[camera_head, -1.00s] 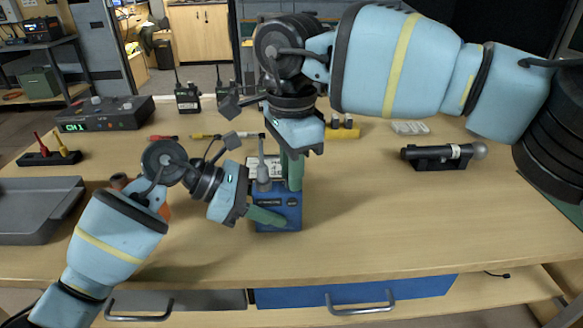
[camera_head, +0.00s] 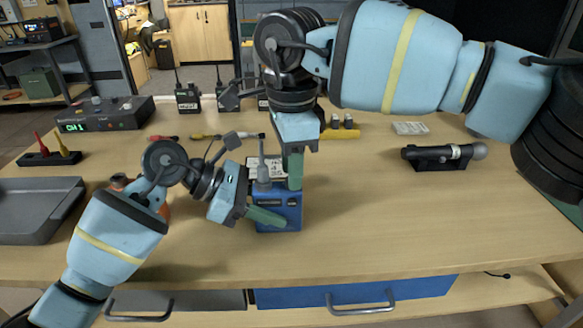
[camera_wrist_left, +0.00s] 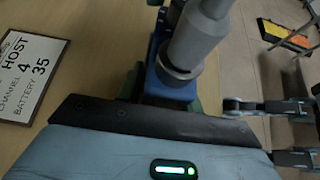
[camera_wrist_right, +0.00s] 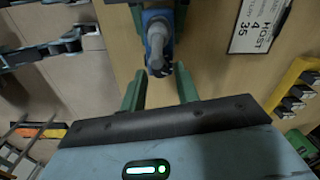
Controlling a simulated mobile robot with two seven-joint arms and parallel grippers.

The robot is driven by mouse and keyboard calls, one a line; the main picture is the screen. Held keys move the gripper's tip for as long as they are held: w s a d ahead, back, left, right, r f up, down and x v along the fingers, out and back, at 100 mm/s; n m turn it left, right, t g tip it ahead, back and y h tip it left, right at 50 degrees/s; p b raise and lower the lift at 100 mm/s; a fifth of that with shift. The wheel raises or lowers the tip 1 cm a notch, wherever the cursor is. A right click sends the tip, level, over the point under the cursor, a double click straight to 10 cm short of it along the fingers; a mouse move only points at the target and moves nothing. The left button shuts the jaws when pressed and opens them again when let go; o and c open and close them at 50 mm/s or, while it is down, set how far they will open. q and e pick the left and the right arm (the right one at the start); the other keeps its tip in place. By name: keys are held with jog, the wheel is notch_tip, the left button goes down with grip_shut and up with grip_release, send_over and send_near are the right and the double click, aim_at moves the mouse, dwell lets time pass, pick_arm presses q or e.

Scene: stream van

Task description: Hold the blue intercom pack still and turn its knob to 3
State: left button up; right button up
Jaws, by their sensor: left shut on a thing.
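My right gripper (camera_head: 294,172) points down over the pack's top.
A card reading HOST, CHANNEL 4, BATTERY 35 (camera_wrist_left: 28,72) lies behind the pack. Radios (camera_head: 187,98) stand at the back. A black microphone (camera_head: 440,153) rests in its cradle at right, and a grey tray (camera_head: 40,228) lies at left. The table's front right is clear.

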jog(key=shift+r, duration=2.6)
pick_arm(q)
jog(key=o, duration=1.2)
jog(key=shift+a, duration=0.1)
jog(key=v, duration=1.2)
jog(key=shift+f, duration=0.1)
